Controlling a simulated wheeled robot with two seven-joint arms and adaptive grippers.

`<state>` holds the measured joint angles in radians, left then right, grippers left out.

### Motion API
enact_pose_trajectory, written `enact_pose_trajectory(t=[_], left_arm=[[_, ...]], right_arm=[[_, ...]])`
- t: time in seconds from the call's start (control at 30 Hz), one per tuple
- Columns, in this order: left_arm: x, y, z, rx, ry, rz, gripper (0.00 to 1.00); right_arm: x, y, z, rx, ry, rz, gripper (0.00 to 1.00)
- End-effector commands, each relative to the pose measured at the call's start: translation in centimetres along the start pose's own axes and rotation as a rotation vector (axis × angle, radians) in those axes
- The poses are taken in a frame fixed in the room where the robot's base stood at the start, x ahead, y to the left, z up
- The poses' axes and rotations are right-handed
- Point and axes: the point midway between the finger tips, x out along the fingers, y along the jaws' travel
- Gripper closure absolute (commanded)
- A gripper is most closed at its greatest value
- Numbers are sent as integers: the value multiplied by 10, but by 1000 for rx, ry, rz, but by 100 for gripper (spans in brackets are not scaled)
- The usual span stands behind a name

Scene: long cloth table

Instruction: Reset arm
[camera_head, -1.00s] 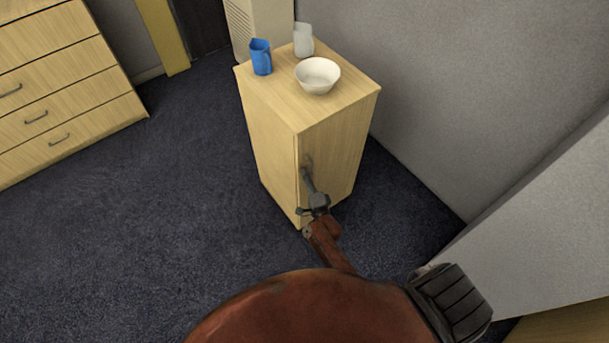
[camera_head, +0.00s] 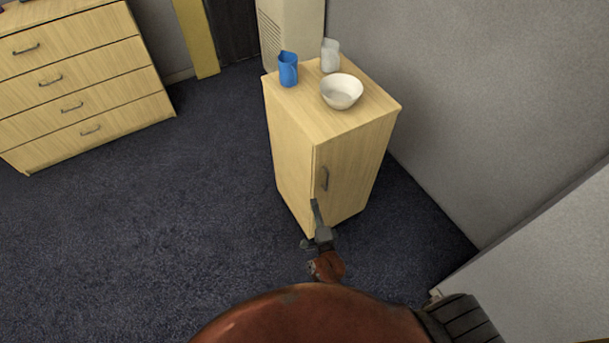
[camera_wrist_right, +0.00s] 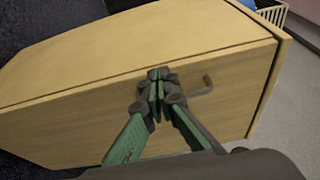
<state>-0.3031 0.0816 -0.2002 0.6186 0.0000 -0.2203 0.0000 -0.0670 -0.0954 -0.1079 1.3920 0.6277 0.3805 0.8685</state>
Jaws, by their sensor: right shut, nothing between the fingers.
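My right gripper (camera_head: 314,208) is shut and empty. In the head view its tip is in front of the small wooden cabinet (camera_head: 290,150), below the dark door handle (camera_head: 325,179). In the right wrist view the closed fingers (camera_wrist_right: 156,84) point at the cabinet's wooden face (camera_wrist_right: 90,125), with the handle (camera_wrist_right: 202,87) just to their right. The fingers are apart from the handle, and the cabinet door looks closed. My left gripper is not in view.
On the cabinet top stand a blue cup (camera_head: 288,69), a whitish cup (camera_head: 330,56) and a white bowl (camera_head: 342,91). A wooden chest of drawers (camera_head: 80,85) stands at the left. A grey wall (camera_head: 470,110) is close on the right. Carpet (camera_head: 150,240) is clear at the left.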

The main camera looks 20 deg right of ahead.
Motion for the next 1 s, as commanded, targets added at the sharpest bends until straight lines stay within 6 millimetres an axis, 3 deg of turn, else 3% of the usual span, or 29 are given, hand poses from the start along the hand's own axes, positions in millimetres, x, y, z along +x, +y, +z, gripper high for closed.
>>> enact_pose_trajectory(t=[0.27, 0.37, 0.47, 0.57, 0.7, 0.87, 1.0], left_arm=[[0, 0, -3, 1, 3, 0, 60], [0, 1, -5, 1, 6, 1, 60], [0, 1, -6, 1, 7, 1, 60], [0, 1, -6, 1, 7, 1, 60], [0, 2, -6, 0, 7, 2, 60], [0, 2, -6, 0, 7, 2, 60], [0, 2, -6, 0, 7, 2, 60]], right_arm=[[-3, 4, 0, -9, -2, 8, 100], [-12, 26, 1, -69, -26, 53, 100], [-34, 72, 2, -201, -84, 147, 100], [-71, 133, 0, -378, -176, 270, 100], [-135, 213, -9, -618, -327, 438, 100], [-221, 290, -31, -863, -522, 610, 100], [-304, 343, -58, -1049, -712, 745, 100]])
